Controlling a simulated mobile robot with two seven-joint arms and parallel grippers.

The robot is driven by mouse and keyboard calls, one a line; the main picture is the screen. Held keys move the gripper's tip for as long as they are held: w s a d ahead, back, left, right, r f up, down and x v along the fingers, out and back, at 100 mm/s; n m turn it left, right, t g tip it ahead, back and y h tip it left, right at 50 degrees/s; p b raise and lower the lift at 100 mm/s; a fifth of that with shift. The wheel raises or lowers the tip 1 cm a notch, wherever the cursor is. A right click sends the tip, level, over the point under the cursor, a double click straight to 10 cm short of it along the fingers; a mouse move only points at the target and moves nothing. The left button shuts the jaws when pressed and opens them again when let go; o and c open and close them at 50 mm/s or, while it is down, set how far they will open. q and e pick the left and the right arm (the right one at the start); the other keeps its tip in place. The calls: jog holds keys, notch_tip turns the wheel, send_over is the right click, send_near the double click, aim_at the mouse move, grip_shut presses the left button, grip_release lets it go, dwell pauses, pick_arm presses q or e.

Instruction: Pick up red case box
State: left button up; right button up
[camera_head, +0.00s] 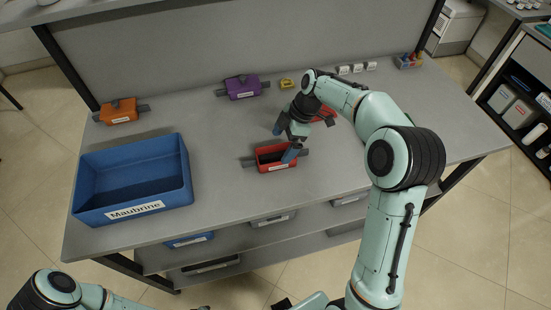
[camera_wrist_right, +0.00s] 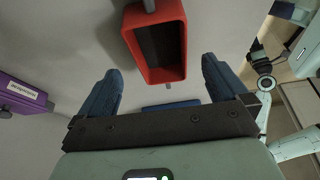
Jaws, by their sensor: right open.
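The red case box (camera_head: 263,166) is an open-topped box with grey end tabs and a white front label. It lies on the grey table near the middle of the head view. My right gripper (camera_head: 284,140) is open and empty, above the box's back right part in that view. In the right wrist view the red case box (camera_wrist_right: 178,30) shows at the top centre, beyond and between the spread blue fingers of the right gripper (camera_wrist_right: 162,86), apart from them. Part of my left arm shows at the bottom left of the head view; its gripper does not.
A large blue bin (camera_head: 90,200) labelled Maubrine stands on the left of the table (camera_head: 225,205). An orange box (camera_head: 119,111), a purple box (camera_head: 243,87) and a small yellow item (camera_head: 287,84) lie behind. Another red item (camera_head: 329,117) is partly hidden by my right arm.

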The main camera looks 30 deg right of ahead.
aim_at(273, 160)
jog(key=shift+w+a+f, duration=0.15)
jog(key=shift+a+f, duration=0.1)
jog(key=shift+f, duration=0.35)
jog(key=shift+x, duration=2.5)
jog(key=shift+f, duration=0.15)
jog(key=c, duration=1)
